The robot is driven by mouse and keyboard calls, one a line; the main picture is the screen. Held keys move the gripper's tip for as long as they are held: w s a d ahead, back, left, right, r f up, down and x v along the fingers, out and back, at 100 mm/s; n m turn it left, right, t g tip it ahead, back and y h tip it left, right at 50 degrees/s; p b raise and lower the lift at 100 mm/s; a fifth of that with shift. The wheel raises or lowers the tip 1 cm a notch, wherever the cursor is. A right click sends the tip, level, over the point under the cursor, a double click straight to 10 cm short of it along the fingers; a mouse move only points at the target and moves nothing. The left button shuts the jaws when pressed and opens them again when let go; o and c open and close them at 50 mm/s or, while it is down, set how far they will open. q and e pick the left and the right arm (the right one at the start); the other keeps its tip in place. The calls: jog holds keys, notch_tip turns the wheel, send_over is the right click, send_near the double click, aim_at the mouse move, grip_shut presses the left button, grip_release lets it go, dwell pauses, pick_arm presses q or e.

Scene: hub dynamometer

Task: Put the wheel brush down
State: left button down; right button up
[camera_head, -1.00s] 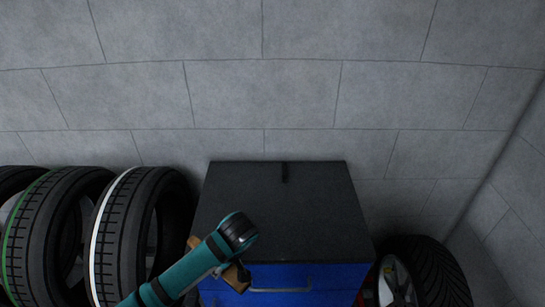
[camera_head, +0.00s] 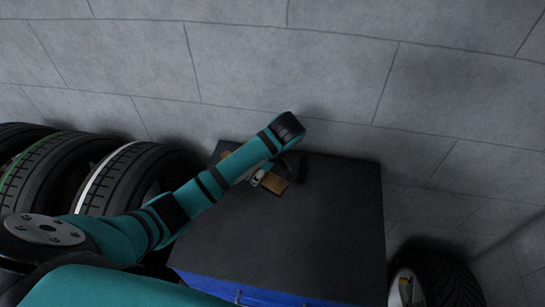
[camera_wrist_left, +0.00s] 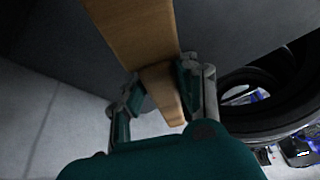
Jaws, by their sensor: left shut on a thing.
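The wheel brush is a light-brown wooden piece (camera_head: 274,184). In the head view it shows at the end of my left arm, over the rear part of the black cabinet top (camera_head: 300,235). My left gripper (camera_head: 258,177) is partly hidden by my own wrist. In the left wrist view the two fingers of my left gripper (camera_wrist_left: 160,80) are shut on the brush (camera_wrist_left: 135,35), one on each side of the wood. I cannot tell whether the brush touches the cabinet top. Its bristles are not visible. My right gripper is in neither view.
The cabinet has a blue front (camera_head: 240,292) and stands near a grey block wall (camera_head: 330,75). The front and right of its top are clear. Several tyres (camera_head: 120,180) stand at left, and another wheel (camera_head: 440,278) is at right.

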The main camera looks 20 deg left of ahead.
pick_arm(q)
jog(key=w+b, duration=0.1)
jog(key=w, duration=0.1)
jog(key=w+a+f+b, duration=0.1)
jog(key=w+b, duration=0.2)
jog(key=w, duration=0.2)
jog(key=shift+a+f+b, duration=0.2)
jog(key=shift+f+b, duration=0.1)
jog(key=shift+b, duration=0.05)
jog(key=w, duration=0.1)
jog(key=p, duration=0.1)
jog(key=w, duration=0.1)
jog(key=shift+w+a+r, duration=0.25)
jog(key=shift+w+a, duration=0.2)
jog(key=shift+w, duration=0.45)
jog(key=shift+w+a, duration=0.1)
jog(key=shift+w, duration=0.05)
notch_tip(320, 180, down, 3)
jog(key=shift+w+p, duration=0.15)
jog(key=shift+p, duration=0.65)
jog(key=shift+f, duration=0.4)
jog(key=c, duration=1)
grip_release()
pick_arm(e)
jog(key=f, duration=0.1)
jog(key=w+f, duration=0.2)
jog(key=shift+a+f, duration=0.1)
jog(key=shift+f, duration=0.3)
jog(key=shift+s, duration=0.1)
